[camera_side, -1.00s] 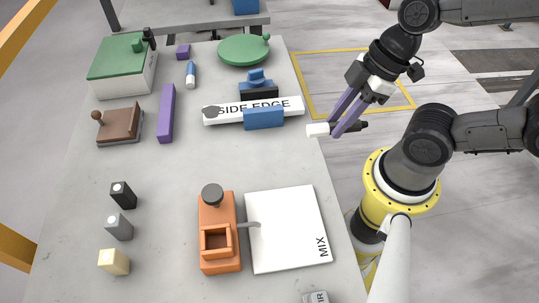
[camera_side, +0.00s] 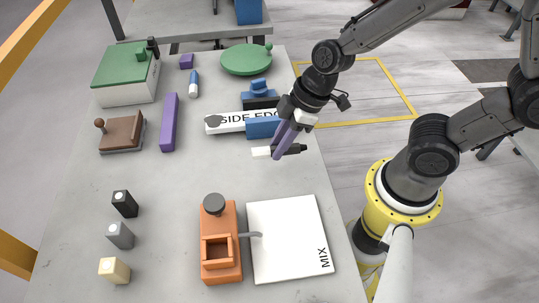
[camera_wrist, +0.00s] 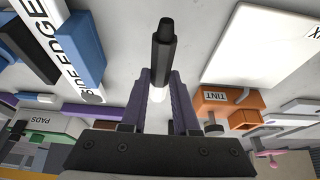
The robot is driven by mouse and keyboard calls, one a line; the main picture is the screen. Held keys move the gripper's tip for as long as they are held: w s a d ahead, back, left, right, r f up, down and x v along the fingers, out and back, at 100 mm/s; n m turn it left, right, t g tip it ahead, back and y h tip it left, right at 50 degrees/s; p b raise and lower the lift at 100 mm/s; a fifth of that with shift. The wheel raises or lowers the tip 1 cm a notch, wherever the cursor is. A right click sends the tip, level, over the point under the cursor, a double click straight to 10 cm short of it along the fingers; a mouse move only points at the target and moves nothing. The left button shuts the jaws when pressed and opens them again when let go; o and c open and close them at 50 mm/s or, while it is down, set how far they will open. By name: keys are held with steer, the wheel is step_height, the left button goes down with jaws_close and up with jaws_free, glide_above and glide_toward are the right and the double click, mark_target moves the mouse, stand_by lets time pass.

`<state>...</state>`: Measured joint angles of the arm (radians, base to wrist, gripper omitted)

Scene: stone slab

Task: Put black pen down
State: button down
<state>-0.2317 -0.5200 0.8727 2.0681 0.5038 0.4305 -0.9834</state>
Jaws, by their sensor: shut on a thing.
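The black pen (camera_side: 293,149) has a white end at left in the side view and a black body at right. My gripper (camera_side: 279,152) is shut on it, with its purple fingers around the pen. In the side view the pen shows over the right part of the stone slab (camera_side: 180,200), between the SIDE EDGE block and the white MIX board. In the wrist view the pen (camera_wrist: 163,50) lies between the fingers and its black end points up the picture. I cannot tell whether the pen touches the slab.
The white SIDE EDGE block (camera_side: 225,124) and a blue block (camera_side: 262,128) are just behind the pen. The white MIX board (camera_side: 288,240) and orange holder (camera_side: 218,250) are in front. A purple bar (camera_side: 169,122) lies left. The slab's middle is bare.

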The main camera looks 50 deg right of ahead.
mark_target(270, 167)
steer(key=shift+w+a+f, duration=0.15)
steer(key=shift+w+f, duration=0.25)
steer(key=shift+f, duration=0.1)
steer(key=shift+w+a+f, duration=0.15)
steer(key=shift+w+f, duration=0.2)
steer(key=shift+f, duration=0.15)
steer(key=shift+d+x, duration=0.15)
steer(key=shift+x, duration=0.65)
steer(key=shift+d+x, duration=0.2)
steer(key=shift+x, duration=0.6)
steer(key=shift+s+f, duration=0.15)
steer(key=shift+s, duration=0.05)
steer(key=c, duration=0.7)
jaws_free()
steer(key=shift+o, duration=0.2)
steer(key=shift+f, duration=0.1)
steer(key=v, duration=1.3)
steer(key=shift+d+r, duration=0.25)
steer(key=shift+r, duration=0.05)
steer(key=s+d+r+m+t+h, duration=0.2)
steer(key=s+d+r+m+h, duration=0.1)
steer(key=s+d+r+m, duration=0.4)
steer(key=shift+s+d+r+m, duration=0.35)
steer(key=shift+s+r+m, duration=0.15)
steer(key=shift+s+m, duration=0.4)
